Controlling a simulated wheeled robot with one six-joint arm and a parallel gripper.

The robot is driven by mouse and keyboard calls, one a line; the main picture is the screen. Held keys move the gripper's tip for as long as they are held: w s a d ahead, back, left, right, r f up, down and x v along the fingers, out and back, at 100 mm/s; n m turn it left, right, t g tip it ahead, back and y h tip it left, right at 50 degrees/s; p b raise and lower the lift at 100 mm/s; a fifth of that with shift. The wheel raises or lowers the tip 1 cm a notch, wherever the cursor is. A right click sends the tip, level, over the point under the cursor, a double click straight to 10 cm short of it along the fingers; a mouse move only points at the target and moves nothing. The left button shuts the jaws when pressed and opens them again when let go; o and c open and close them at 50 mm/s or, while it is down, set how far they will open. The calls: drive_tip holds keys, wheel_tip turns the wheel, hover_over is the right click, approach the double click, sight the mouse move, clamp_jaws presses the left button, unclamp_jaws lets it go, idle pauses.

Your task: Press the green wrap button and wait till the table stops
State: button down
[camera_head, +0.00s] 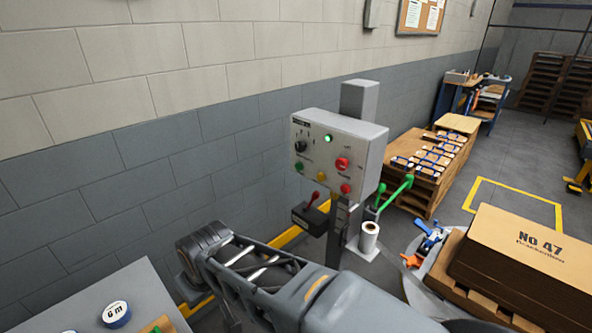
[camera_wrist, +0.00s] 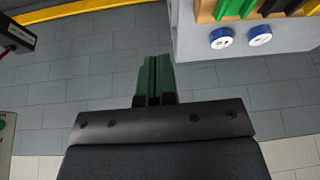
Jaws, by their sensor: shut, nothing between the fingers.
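The grey control box (camera_head: 362,150) stands on a post by the wall in the head view. A green button (camera_head: 299,167) sits low on the left of its face. A small green lamp (camera_head: 328,138) glows near the top. The labels are too small to read. In the wrist view, part of a grey panel (camera_wrist: 5,155) with a green spot (camera_wrist: 2,125) shows at the left edge. My gripper (camera_wrist: 154,60) is shut and empty, its green fingers together, apart from the panel. The fingers cannot be made out in the head view. A carton stack (camera_head: 520,245) stands on a pallet at right; the table under it is mostly hidden.
The face also has red buttons, a yellow one and a black knob. A red-levered box (camera_head: 308,218) hangs below and shows in the wrist view (camera_wrist: 14,38). A white roll (camera_head: 369,238) stands by the post. A grey bench (camera_head: 75,300) with blue-rimmed discs lies front left.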

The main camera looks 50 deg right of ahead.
sight(299, 167)
drive_tip(key=w+d+m+t+h+b, duration=0.2)
drive_tip(key=w+d+t+h+b, duration=0.5)
drive_tip(key=w+d, duration=0.95)
drive_tip(key=s+d+r+m+h+b, duration=0.1)
drive_tip(key=d+m+h+b, duration=0.3)
drive_tip(key=d+h, duration=0.7)
drive_tip(key=d+r+b, duration=0.1)
drive_tip(key=d, duration=0.5)
drive_tip(key=shift+d+r+m+g+b, duration=0.15)
drive_tip(key=shift+m+g+b, duration=0.15)
drive_tip(key=shift+m, duration=0.1)
drive_tip(key=d, duration=0.8)
drive_tip(key=shift+s+d, duration=0.35)
drive_tip(key=shift+d+b, duration=0.2)
drive_tip(key=shift+b, duration=0.15)
